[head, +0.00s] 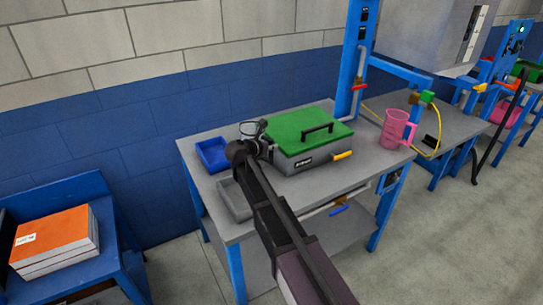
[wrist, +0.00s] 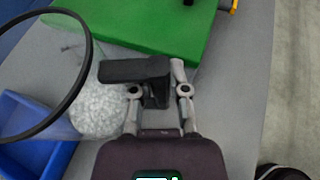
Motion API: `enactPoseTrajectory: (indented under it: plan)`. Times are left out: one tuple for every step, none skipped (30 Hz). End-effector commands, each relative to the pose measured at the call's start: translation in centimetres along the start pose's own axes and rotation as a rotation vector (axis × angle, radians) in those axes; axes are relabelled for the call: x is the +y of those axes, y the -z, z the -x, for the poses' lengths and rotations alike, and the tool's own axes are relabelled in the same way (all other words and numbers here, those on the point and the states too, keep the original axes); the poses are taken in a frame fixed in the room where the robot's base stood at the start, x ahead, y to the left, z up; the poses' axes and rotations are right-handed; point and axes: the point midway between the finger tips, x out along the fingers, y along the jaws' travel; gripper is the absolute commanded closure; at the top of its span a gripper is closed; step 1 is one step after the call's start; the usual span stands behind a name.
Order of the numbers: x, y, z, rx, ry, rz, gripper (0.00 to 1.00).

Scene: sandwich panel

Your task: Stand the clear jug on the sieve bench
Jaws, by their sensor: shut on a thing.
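The clear jug (wrist: 98,112) has a black rim and black handle and holds pale granules. In the wrist view it is at the left. My gripper (wrist: 157,88) is shut on its handle. In the head view the jug (head: 250,127) shows small beside the green-lidded box, at the end of my arm, partly hidden by my gripper (head: 247,148). It is over the grey bench (head: 345,178) with blue legs; I cannot tell whether it touches the top. I cannot tell which bench is the sieve bench.
The green-lidded box (head: 308,130) fills the bench's middle. A blue tray (head: 212,155) and grey tray (head: 232,200) lie at its left. A pink jug (head: 394,130) stands at its right end. Another bench (head: 452,130) is farther right. Orange-topped boxes (head: 55,240) are at lower left.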

Motion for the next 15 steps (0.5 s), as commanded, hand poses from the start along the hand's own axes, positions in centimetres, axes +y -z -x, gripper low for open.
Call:
enactPoseTrajectory:
  plan:
    - [0.0, 0.0, 0.0, 0.000, 0.000, 0.000, 1.00]
    - [0.0, 0.0, 0.0, 0.000, 0.000, 0.000, 1.00]
    - [0.0, 0.0, 0.0, 0.000, 0.000, 0.000, 1.00]
    - [0.0, 0.0, 0.0, 0.000, 0.000, 0.000, 1.00]
    - [0.0, 0.0, 0.0, 0.000, 0.000, 0.000, 1.00]
    - [0.0, 0.1, 0.0, 0.000, 0.000, 0.000, 1.00]
    - [0.0, 0.2, -0.1, 0.000, 0.000, 0.000, 1.00]
    - [0.0, 0.3, -0.1, 0.000, -0.001, 0.000, 1.00]
    - [0.0, 0.5, -0.2, 0.000, -0.001, 0.000, 1.00]
    - [0.0, 0.7, -0.2, 0.000, -0.001, 0.000, 1.00]
    - [0.0, 0.8, -0.3, 0.000, -0.001, 0.000, 1.00]
    - [0.0, 1.1, -0.4, 0.000, -0.001, 0.000, 1.00]
    - [0.0, 1.4, -0.5, 0.000, -0.001, 0.000, 1.00]
    - [0.0, 1.6, -0.6, 0.000, -0.001, 0.000, 1.00]
    - [0.0, 1.9, -0.7, 0.000, -0.001, 0.000, 1.00]
